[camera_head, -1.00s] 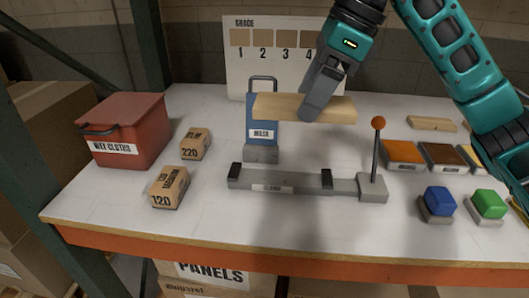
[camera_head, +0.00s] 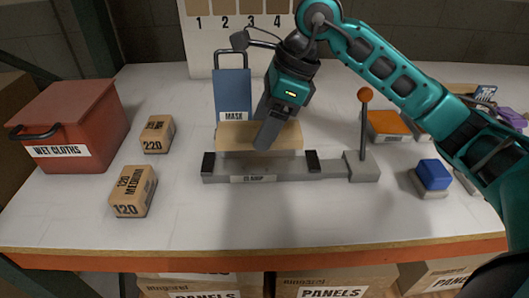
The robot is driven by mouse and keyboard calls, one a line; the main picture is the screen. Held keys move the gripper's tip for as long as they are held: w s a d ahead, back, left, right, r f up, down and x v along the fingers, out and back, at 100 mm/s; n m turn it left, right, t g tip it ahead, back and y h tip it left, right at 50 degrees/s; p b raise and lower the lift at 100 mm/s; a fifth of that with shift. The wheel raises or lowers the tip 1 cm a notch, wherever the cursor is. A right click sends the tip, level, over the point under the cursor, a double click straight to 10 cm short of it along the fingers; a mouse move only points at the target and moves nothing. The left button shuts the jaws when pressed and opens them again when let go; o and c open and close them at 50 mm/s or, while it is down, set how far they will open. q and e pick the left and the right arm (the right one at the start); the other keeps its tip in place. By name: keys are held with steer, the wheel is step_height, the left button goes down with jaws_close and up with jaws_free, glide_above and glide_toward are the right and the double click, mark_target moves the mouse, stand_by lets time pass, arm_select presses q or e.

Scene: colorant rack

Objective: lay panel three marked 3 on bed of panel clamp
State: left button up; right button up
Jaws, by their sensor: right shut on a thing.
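A light wooden panel (camera_head: 234,136) is held level by my right gripper (camera_head: 266,138), which is shut on it near its middle. The panel is over or just behind the bed of the grey panel clamp (camera_head: 330,171), between the two black jaws; I cannot tell if it touches the bed. No number shows on the panel's visible side. The clamp has a label on its front and an upright lever with an orange ball (camera_head: 365,95) at its right end. My left gripper is not in view.
A blue MASK holder (camera_head: 232,90) stands close behind the panel. The red WET CLOTHS bin (camera_head: 75,115) and sanding blocks marked 220 (camera_head: 158,134) and 120 (camera_head: 133,191) are at left. A blue block (camera_head: 433,174) and an orange-topped block (camera_head: 388,125) are at right. The front table is clear.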

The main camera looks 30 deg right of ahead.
mark_target(258, 165)
steer(key=shift+f, duration=3.25)
steer(key=shift+b, duration=0.3)
steer(key=shift+f, duration=0.25)
steer(key=o, duration=1.1)
steer(key=shift+r, duration=0.1)
steer(key=shift+d+r, duration=0.15)
steer(key=shift+r, duration=0.4)
steer(key=p+v, duration=0.1)
steer(key=v, duration=1)
steer(key=shift+d, duration=0.1)
